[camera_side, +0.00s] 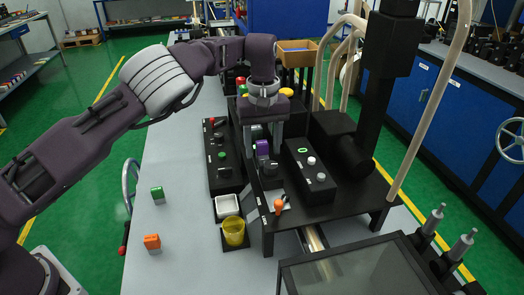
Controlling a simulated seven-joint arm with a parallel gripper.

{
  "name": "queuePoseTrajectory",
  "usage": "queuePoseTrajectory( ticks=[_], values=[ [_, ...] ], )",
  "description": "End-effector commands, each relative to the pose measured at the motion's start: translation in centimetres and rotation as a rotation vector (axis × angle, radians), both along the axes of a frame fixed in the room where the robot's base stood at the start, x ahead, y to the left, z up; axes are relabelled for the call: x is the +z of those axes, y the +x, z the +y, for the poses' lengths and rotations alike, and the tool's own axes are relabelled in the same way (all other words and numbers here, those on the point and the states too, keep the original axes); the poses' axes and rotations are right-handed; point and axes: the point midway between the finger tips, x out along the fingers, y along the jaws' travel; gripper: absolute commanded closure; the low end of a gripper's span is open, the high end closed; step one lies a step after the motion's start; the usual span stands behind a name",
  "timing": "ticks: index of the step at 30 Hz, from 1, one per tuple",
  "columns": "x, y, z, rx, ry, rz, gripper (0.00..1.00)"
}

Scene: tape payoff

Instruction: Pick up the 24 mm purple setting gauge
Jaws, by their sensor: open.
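The purple setting gauge (262,149) is a small block with a pale part. It stands on the black machine fixture near the middle of the picture. My gripper (262,134) points down over it with its jaws open. The fingers are close to the gauge, and part of the gauge is hidden by them. I cannot tell whether a finger touches it. A dark green block (256,131) shows between the fingers, just behind the purple gauge. A similar green gauge (157,194) and an orange gauge (152,242) stand apart on the grey bench at the left.
Black control boxes with knobs and buttons flank the gripper on the left (224,160) and right (312,172). An orange-handled lever (279,205) stands in front. The bench's left part is mostly clear.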

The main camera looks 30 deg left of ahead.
Motion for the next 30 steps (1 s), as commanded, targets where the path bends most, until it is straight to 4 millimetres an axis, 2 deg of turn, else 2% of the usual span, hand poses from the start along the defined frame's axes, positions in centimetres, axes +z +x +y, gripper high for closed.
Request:
queuePoseTrajectory(
  ticks=[5, 8, 13, 14, 24, 26, 30],
  values=[
    [-0.1, 0.0, 0.0, 0.0, -0.001, -0.001, 0.47],
    [-0.1, 0.0, 0.0, 0.0, -0.001, -0.001, 0.63],
    [0.0, 0.0, 0.0, 0.001, -0.001, -0.001, 0.96],
    [0.0, 0.0, 0.0, 0.001, -0.001, -0.001, 1.0],
    [0.3, 0.1, 0.0, 0.0, -0.001, -0.003, 1.0],
    [0.9, 0.1, 0.0, 0.001, -0.003, -0.003, 1.0],
    [3.4, 0.1, 0.0, 0.0, -0.004, -0.005, 1.0]
  ],
)
